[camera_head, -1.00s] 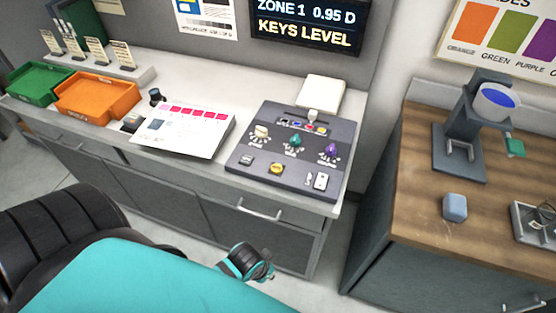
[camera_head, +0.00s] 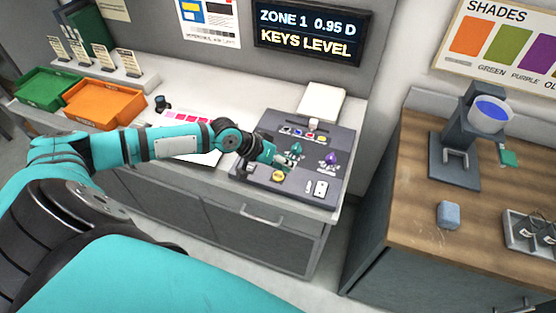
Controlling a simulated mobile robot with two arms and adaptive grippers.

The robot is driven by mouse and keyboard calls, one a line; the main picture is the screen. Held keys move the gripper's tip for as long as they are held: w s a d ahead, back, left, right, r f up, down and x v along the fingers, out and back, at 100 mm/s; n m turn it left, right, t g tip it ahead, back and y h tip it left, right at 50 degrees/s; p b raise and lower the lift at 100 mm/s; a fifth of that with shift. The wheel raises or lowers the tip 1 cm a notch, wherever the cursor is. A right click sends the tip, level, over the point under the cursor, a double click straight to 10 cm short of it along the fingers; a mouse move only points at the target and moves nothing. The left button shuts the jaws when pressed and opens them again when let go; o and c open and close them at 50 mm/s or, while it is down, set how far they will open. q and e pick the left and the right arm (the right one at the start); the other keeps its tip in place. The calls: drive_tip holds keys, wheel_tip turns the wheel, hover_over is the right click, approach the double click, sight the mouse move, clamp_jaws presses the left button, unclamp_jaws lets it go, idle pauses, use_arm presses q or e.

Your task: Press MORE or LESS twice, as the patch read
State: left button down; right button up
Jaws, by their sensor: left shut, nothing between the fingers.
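The dark control console (camera_head: 262,178) sits on the white counter. It carries a green knob (camera_head: 296,150), a purple knob (camera_head: 330,160), a yellow round button (camera_head: 278,176) and a white switch (camera_head: 320,188). Key lettering is too small to read. The printed sheet with pink patches (camera_head: 180,119) lies left of it, partly hidden by my left arm. The wall display (camera_head: 308,34) reads "ZONE 1 0.95 D" and "KEYS LEVEL". My left gripper (camera_head: 290,163) is shut and empty over the console, near the green knob and above the yellow button; contact cannot be told. My right gripper is not in view.
An orange tray (camera_head: 104,104) and a green tray (camera_head: 42,88) stand at the counter's left. A white pad (camera_head: 320,101) lies behind the console. A wooden counter at right holds a grey stand with a blue-filled cup (camera_head: 490,114) and a blue-grey block (camera_head: 448,214).

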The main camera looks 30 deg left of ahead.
use_arm(q)
wheel_tip(320, 180, up, 2)
drive_tip(key=n+t, duration=0.1)
drive_tip(key=n, duration=0.1)
hover_over(277, 173)
drive_tip(key=shift+y, duration=0.3)
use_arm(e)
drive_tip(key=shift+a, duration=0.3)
use_arm(q)
drive_tip(key=shift+s+f, duration=0.1)
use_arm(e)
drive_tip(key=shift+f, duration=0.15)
use_arm(q)
wheel_tip(277, 173, down, 8)
drive_tip(key=b, duration=0.7)
drive_tip(key=shift+f+b, duration=0.3)
drive_tip(key=shift+b, duration=0.05)
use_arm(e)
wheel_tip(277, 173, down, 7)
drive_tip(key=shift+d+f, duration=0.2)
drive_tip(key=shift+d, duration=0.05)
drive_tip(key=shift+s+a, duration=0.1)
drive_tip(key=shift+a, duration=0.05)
use_arm(q)
drive_tip(key=shift+f, duration=0.4)
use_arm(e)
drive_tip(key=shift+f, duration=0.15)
